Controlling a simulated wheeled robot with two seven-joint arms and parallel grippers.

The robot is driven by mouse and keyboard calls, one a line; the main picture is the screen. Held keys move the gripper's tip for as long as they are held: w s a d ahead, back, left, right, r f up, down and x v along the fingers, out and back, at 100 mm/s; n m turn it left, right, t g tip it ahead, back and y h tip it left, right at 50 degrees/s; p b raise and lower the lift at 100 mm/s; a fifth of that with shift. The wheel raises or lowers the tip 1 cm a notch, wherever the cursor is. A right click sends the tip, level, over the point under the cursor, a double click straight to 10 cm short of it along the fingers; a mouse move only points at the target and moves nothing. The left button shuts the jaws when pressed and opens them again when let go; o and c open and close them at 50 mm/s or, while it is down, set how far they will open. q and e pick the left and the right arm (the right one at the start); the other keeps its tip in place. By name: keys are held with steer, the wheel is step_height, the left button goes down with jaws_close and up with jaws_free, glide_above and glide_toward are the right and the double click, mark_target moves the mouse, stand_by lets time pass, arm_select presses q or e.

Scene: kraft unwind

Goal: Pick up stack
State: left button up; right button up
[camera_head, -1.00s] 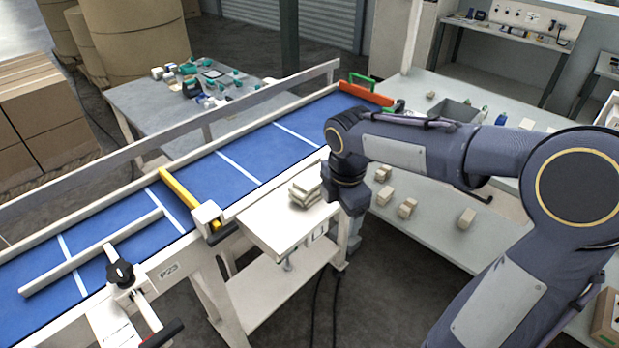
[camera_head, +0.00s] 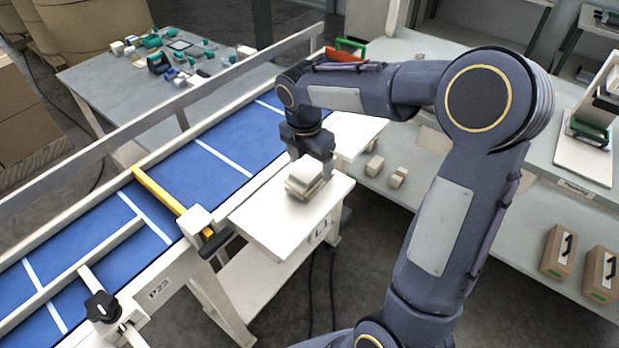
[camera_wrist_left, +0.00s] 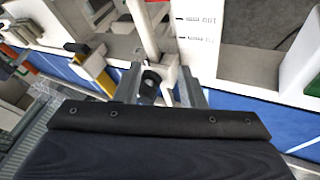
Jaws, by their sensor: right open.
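The stack (camera_head: 304,180) is a small pile of cream, flat pieces, lying a little unevenly on a white side table (camera_head: 268,222) beside the conveyor. My right gripper (camera_head: 321,166) points down right behind the stack in the head view. Its fingertips are largely hidden by the stack and the wrist, so contact cannot be told. It is open. My left gripper (camera_wrist_left: 163,90) shows only in the left wrist view, its two grey fingers apart, with a black knob (camera_wrist_left: 150,82) on a white fixture beyond them. The stack is not recognisable in that view.
The blue conveyor (camera_head: 196,165) with a yellow bar (camera_head: 158,190) and a long side rail runs left of the side table. A grey bench (camera_head: 470,215) on the right holds small cream blocks (camera_head: 375,165) and brown boxes (camera_head: 558,252). A table with tools (camera_head: 120,85) stands behind the conveyor.

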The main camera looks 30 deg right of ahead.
arm_select(q)
step_height(320, 180, down, 5)
steer(key=b, duration=0.4)
steer(key=shift+w+b, duration=0.1)
steer(key=shift+b, duration=0.25)
arm_select(e)
steer(key=f, duration=0.5)
steer(key=shift+w+d+f, duration=0.15)
steer(key=shift+d, duration=0.15)
arm_select(q)
steer(key=shift+r, duration=0.1)
arm_select(e)
steer(key=c, duration=1.1)
steer(key=shift+r, duration=0.2)
